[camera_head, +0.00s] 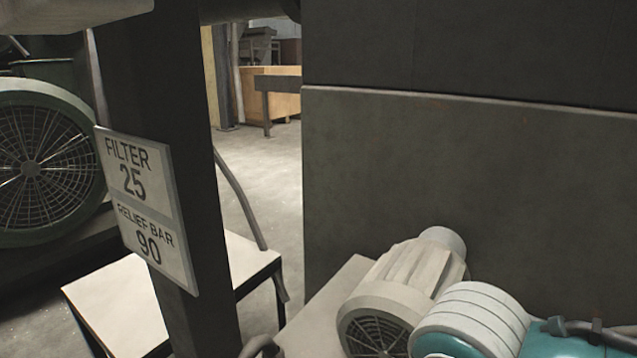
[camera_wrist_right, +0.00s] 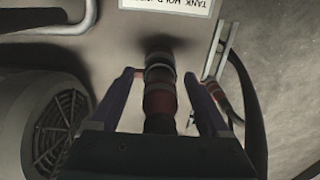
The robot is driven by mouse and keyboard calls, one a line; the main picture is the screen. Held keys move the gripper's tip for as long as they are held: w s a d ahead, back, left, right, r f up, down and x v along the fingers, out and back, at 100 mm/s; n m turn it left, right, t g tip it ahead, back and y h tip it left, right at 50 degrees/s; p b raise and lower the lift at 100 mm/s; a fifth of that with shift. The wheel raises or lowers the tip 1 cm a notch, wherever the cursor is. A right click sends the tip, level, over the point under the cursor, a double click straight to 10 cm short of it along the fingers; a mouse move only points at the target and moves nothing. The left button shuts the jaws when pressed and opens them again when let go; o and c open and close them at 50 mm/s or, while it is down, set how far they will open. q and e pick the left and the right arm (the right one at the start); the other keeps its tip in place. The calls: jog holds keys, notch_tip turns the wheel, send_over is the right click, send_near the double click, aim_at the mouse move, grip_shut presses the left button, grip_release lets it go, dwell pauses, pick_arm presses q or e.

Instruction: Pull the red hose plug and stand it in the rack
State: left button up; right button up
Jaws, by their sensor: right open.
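In the right wrist view, a dark cylindrical fitting with red bands, which looks like the red hose plug (camera_wrist_right: 158,98), points away from me toward a pale surface. My right gripper (camera_wrist_right: 160,76) is open, with one finger on each side of this fitting. Gaps show between fingers and fitting, so I see no grip on it. A second red-banded piece (camera_wrist_right: 219,98) lies just right of the right finger, by a dark hose. I cannot make out the rack. The head view shows neither gripper clearly, nor the plug.
A finned motor (camera_head: 395,285) stands before a dark panel (camera_head: 460,170) in the head view. A post carries a sign (camera_head: 147,210) reading FILTER 25, RELIEF BAR 90. A motor's round grille (camera_wrist_right: 60,125) is left of the gripper, and a label (camera_wrist_right: 172,5) lies ahead.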

dwell(0.3)
grip_shut()
dwell(0.6)
jog(key=shift+r, duration=0.1)
jog(key=shift+r+p, duration=2.95)
jog(key=shift+p, duration=0.45)
